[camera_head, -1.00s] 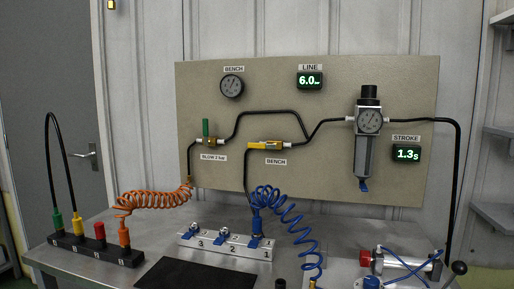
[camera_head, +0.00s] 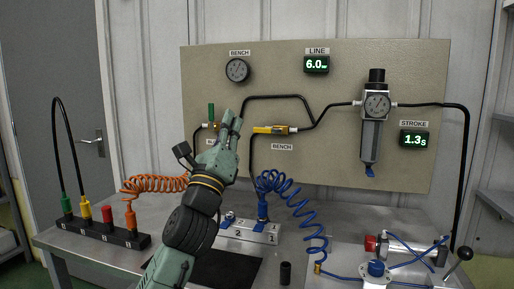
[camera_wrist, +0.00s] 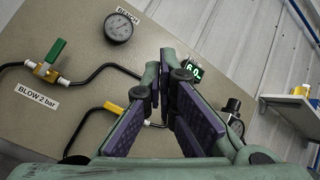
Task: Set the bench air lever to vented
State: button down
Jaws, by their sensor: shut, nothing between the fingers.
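The bench air lever (camera_head: 270,129) is a yellow handle on a valve above the "BENCH" label on the panel. It lies about level, along the black hose line. In the wrist view the yellow lever (camera_wrist: 112,107) is at the left of the fingers, partly hidden behind the left finger. My gripper (camera_head: 232,118) is in front of the panel, left of the lever in the head view, and seems apart from it. In the wrist view my gripper (camera_wrist: 164,70) points toward the panel, shut with nothing held.
A green-handled blow valve (camera_wrist: 56,50) is close by on the left; my gripper partly covers it in the head view. A bench gauge (camera_head: 237,70) is above. The regulator (camera_head: 374,125) is right. A coiled blue hose (camera_head: 290,195) hangs below the lever.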

aim_at(262, 130)
jog(key=w+d+f+m+g+y, duration=0.1)
jog(key=w+f+m+g, duration=0.1)
jog(key=w+f, duration=0.3)
jog(key=w+d+f+m+g, duration=0.2)
jog(key=w+f+m, duration=0.2)
jog(key=f, duration=0.7)
jog(key=shift+w+m+g+y, duration=0.4)
jog(key=shift+w, duration=0.55)
jog(key=shift+w, duration=0.1)
jog(key=w+d+r+p, duration=0.1)
jog(key=w+r, duration=0.1)
jog(key=w, duration=0.1)
jog(key=w+r+p, duration=0.2)
jog(key=w, duration=0.1)
jog(key=w+d+r+p, duration=0.1)
jog(key=w+r+p, duration=0.1)
jog(key=w, duration=0.1)
jog(key=shift+w+d+r, duration=0.1)
jog(key=shift+d+r, duration=0.15)
jog(key=shift+d, duration=0.05)
